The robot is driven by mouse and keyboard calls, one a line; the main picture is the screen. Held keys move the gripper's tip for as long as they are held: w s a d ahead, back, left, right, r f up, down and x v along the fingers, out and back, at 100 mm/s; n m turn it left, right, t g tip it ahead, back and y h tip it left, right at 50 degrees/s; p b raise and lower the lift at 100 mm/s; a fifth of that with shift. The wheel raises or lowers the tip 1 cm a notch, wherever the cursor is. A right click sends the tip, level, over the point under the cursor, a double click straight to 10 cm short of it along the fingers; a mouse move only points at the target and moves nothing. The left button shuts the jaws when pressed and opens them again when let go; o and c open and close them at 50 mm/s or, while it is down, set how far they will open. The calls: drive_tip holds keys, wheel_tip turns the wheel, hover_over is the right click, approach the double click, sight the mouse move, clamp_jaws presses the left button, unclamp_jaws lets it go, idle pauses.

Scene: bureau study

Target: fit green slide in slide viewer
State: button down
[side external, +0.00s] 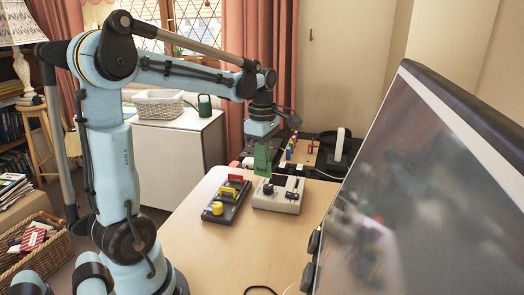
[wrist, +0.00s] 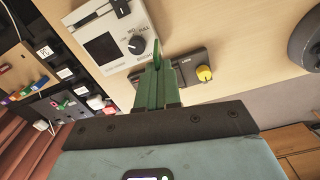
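The green slide (side external: 262,160) hangs upright below my gripper (side external: 262,142) in the side view. In the wrist view it shows almost edge-on as a thin green strip (wrist: 156,55) at the tips of my closely spaced fingers (wrist: 158,82). My gripper appears shut on it. The slide viewer (side external: 277,203) seems to be the pale box with a dark knob on the table; it also shows in the wrist view (wrist: 98,50). The slide is above its back-left part in the side view. Whether they touch is unclear.
A dark holder (side external: 225,213) with a yellow knob (wrist: 204,73) and upright red and yellow pieces (side external: 235,179) stands left of the viewer. A large dark screen (side external: 430,190) fills the right. The table front (side external: 240,250) is mostly clear.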

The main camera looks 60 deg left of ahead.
drive_tip(key=shift+w+a+f+m, duration=0.4)
drive_tip(key=shift+w+f+m, duration=0.8)
drive_tip(key=shift+w+m, duration=1.25)
drive_tip(key=shift+w+a+f+m, duration=0.45)
drive_tip(key=shift+w+f+m, duration=0.7)
drive_tip(key=shift+w+m, duration=1.25)
drive_tip(key=shift+w+a+f+m, duration=0.4)
drive_tip(key=shift+w+f+m, duration=1.15)
drive_tip(key=shift+m, duration=1.5)
drive_tip(key=shift+w+f, duration=0.2)
drive_tip(key=shift+f, duration=0.55)
drive_tip(key=shift+w+f, duration=0.15)
drive_tip(key=shift+f, duration=0.55)
drive_tip(key=c, duration=1)
unclamp_jaws()
drive_tip(key=shift+r, duration=3.5)
